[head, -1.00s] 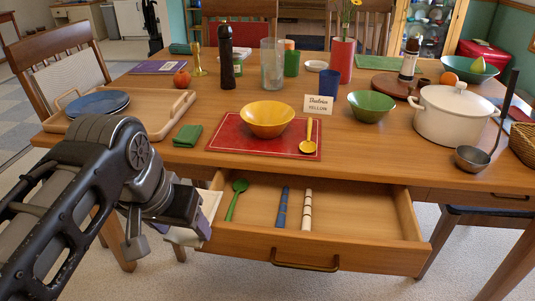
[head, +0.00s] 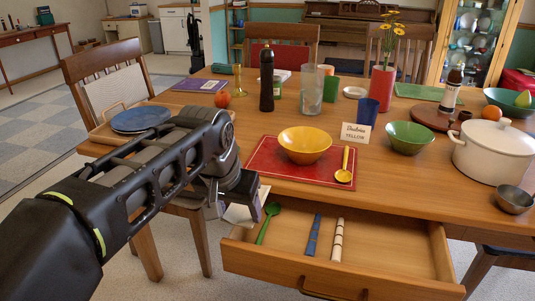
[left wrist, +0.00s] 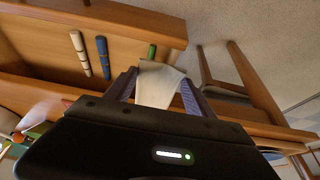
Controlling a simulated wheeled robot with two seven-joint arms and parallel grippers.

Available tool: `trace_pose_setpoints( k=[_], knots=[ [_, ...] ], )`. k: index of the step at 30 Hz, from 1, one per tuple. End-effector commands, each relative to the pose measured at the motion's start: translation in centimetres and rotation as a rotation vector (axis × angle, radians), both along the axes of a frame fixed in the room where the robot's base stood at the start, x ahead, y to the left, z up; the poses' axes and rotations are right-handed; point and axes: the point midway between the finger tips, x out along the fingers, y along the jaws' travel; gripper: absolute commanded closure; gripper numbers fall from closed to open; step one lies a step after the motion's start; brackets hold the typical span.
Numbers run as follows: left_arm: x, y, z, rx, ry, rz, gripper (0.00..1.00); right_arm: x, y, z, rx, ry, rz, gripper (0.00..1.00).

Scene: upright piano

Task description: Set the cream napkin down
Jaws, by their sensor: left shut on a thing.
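My left gripper (head: 232,200) is shut on the cream napkin (head: 246,208), which hangs beside the front left of the table, near the open drawer's left side. In the left wrist view the napkin (left wrist: 158,84) shows pale between the two fingers of the gripper (left wrist: 157,95). Part of it is hidden by the gripper in the head view. My right gripper is not in view.
The open drawer (head: 395,262) holds a green spoon (head: 268,222), a blue utensil (head: 313,235) and a banded white one (head: 337,240). A red mat (head: 265,170) carries a yellow bowl (head: 305,144) and yellow spoon (head: 345,168). A chair (head: 100,75) stands left.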

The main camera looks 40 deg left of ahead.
Motion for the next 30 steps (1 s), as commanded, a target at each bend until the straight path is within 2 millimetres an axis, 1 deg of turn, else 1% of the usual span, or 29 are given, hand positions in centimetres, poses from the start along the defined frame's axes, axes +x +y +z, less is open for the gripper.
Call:
trace_pose_setpoints(
  k=[1,9,12,15,18,21,30],
  knots=[
    [1.5,0.5,0.2,-0.003,0.005,0.0,0.8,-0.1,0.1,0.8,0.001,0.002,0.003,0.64],
    [8.9,3.1,0.3,-0.006,0.003,-0.001,0.8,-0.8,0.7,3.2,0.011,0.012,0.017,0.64],
    [11.6,4.0,0.3,-0.006,0.002,-0.002,0.8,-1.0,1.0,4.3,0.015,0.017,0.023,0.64],
    [13.8,4.7,0.3,-0.004,0.002,-0.001,0.8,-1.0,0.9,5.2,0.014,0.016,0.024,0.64],
    [15.2,5.2,0.3,-0.002,0.0,-0.002,0.8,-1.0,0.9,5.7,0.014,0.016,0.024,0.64],
    [15.8,5.5,0.2,0.0,0.0,0.0,0.8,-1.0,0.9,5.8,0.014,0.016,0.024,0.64],
    [15.9,5.5,0.0,0.001,0.0,-0.001,0.8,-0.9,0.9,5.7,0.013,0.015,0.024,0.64]
  ],
)
